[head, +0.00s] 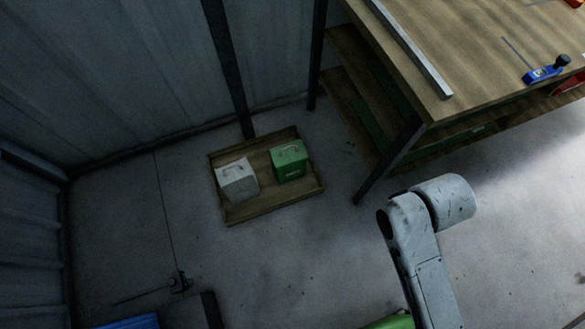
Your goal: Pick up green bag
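The green bag (289,161) is a small boxy shape standing in a shallow wooden tray (245,214) on the floor, near the corrugated wall. A white bag (238,181) of similar shape stands to its left in the same tray, with a small gap between them. Part of my arm shows at the lower right, well apart from the tray. My gripper is not in the picture, so its state is hidden.
A wooden workbench (440,60) with dark legs and lower shelves stands right of the tray. A blue tool (546,70) lies on its top. A dark post (228,68) rises behind the tray. A green object (391,322) shows at the bottom edge.

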